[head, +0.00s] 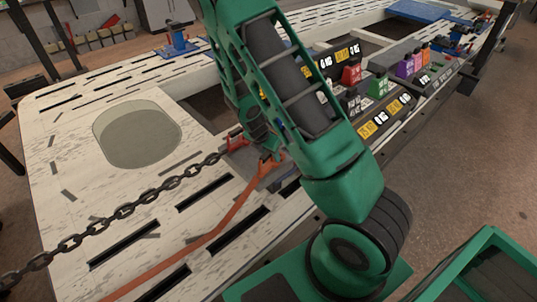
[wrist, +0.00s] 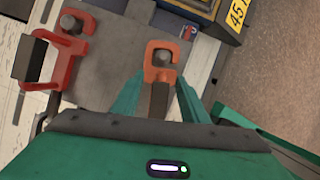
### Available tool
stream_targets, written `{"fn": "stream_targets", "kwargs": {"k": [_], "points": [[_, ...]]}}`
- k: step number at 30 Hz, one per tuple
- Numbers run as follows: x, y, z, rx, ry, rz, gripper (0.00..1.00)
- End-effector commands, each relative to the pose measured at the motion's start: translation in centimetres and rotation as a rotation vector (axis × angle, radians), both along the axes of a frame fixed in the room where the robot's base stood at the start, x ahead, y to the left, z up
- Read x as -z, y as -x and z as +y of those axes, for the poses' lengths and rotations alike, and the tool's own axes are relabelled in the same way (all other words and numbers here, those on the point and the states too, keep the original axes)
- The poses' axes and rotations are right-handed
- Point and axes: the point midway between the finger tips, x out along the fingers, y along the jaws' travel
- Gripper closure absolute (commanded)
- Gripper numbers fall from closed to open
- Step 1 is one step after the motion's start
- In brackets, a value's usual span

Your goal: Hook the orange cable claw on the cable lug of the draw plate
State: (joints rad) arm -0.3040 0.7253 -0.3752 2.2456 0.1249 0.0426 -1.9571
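The orange cable claw (wrist: 150,62) lies on the grey draw plate (wrist: 112,75) in the wrist view. Its open hook curves around a round grey lug (wrist: 163,56); I cannot tell how firmly it sits. In the head view the claw (head: 268,165) joins an orange cable (head: 225,222) that runs to the lower left. My gripper (wrist: 161,80) has its two green fingers on either side of the claw's stem, with a gap on each side, so it looks open. In the head view my arm hides the fingers and part of the plate.
A red claw (wrist: 65,72) with a chain (head: 125,208) sits at another lug (wrist: 70,23) left of the orange one. Labelled colored blocks (head: 378,86) stand behind my arm.

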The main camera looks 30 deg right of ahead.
Motion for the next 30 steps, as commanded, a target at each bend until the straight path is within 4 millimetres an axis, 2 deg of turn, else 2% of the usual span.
{"fn": "stream_targets", "kwargs": {"k": [11, 14, 24, 30], "points": [[-0.5, 0.1, 0.3, -0.001, -0.001, 0.0, 0.6], [-1.5, 0.2, 0.7, -0.002, -0.001, -0.001, 0.6], [-6.7, 1.0, 2.7, -0.002, -0.002, -0.002, 0.6], [-8.9, 1.4, 3.5, -0.001, -0.001, 0.0, 0.6]]}}
